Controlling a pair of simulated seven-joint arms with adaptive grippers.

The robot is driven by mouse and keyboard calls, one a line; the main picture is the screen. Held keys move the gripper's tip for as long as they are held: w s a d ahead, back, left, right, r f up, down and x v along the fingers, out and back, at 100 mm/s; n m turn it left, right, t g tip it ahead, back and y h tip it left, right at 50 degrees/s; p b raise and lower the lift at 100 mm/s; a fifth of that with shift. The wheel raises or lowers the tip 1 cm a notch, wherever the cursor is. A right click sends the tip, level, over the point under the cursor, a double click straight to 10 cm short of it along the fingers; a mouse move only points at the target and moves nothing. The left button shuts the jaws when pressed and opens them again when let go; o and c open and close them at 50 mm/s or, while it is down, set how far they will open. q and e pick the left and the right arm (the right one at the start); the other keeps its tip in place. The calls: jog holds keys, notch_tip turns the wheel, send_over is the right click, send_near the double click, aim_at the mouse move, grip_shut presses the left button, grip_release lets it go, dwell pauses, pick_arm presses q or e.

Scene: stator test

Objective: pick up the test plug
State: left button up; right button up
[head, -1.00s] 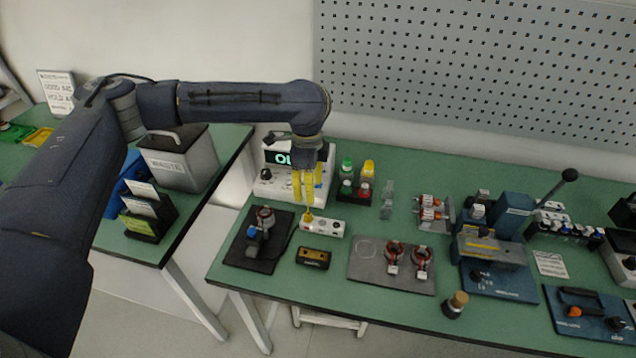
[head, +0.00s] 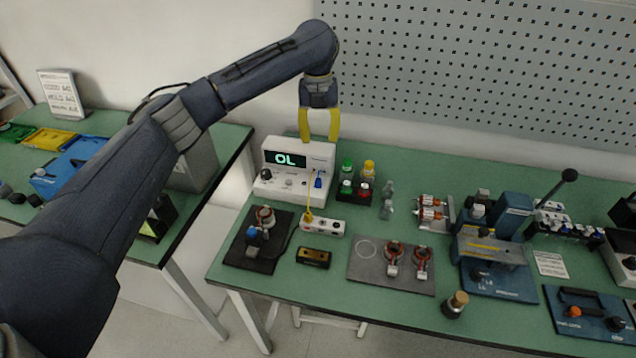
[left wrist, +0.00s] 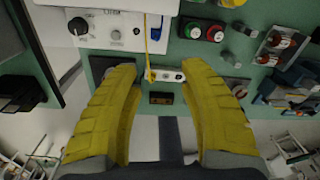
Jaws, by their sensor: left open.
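A yellow plug (head: 308,216) stands at the left end of a white socket strip (head: 325,227), with a yellow lead running up to the meter (head: 296,165), whose screen reads OL. A blue plug (head: 318,181) sits at the meter's right front. I cannot tell for certain which is the test plug. In the left wrist view the yellow plug (left wrist: 150,75) and blue plug (left wrist: 155,34) show beyond the fingers. My left gripper (head: 319,138) is open and empty, high above the meter's right side, fingers pointing down. My right gripper is not in view.
A black mat with a small motor part (head: 264,216) lies left of the strip, and a black-and-yellow box (head: 313,258) in front. A grey plate (head: 366,275) holds two stators.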

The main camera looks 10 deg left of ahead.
aim_at(318, 178)
pick_arm(q)
jog(key=f+m, duration=0.1)
jog(key=f, duration=0.7)
jog(key=f+m, duration=0.1)
jog(key=f, duration=0.8)
jog(key=shift+a+f, duration=0.2)
jog(key=shift+f, duration=0.05)
grip_shut()
dwell(0.3)
